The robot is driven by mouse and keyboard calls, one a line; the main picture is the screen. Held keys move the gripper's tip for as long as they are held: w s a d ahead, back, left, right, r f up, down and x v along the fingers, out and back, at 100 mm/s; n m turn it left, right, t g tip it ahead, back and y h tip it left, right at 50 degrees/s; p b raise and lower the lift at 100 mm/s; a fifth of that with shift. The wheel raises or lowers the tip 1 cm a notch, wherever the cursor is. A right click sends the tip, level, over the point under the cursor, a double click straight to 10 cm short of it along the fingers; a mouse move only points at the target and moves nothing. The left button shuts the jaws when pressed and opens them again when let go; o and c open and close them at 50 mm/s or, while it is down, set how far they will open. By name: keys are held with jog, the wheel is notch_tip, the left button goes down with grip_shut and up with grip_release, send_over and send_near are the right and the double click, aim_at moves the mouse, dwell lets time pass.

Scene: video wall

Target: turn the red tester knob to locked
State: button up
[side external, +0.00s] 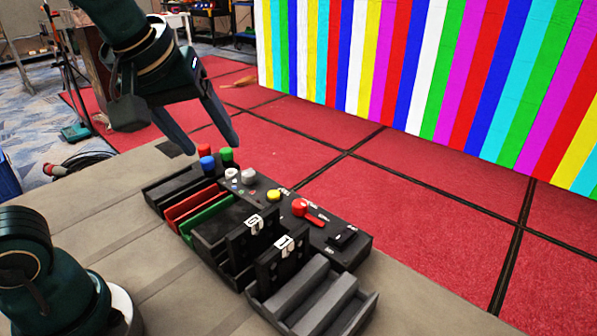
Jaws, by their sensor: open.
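The red tester knob (300,207) is a round red cap on the black tester panel (318,236), right of the yellow knob. A red bar lies on the panel just right of it. Its exact turn position is too small to tell. My gripper (210,147) is open and empty. It hangs up and to the left of the red knob, apart from it, with its fingers pointing down near the blue and green caps at the panel's far left end.
Blue (207,162) and green (227,154) caps, white knobs (247,176) and a yellow knob (273,195) stand on the panel. Numbered black blocks (281,262) and a grey slotted tray (318,302) stand in front.

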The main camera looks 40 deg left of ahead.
jog(key=w+d+f+n+g+y, duration=0.1)
jog(key=w+d+f+n, duration=0.15)
jog(key=w, duration=0.65)
jog(key=g+y, duration=0.1)
jog(key=g, duration=0.1)
send_over(300, 203)
jog(key=s+d, duration=0.1)
jog(key=d, duration=0.1)
notch_tip(300, 203, down, 9)
jog(key=shift+a+r, duration=0.1)
jog(key=shift+r, duration=0.1)
jog(key=shift+s+f, duration=0.1)
jog(key=shift+f, duration=0.6)
jog(key=shift+x, duration=2.15)
grip_shut()
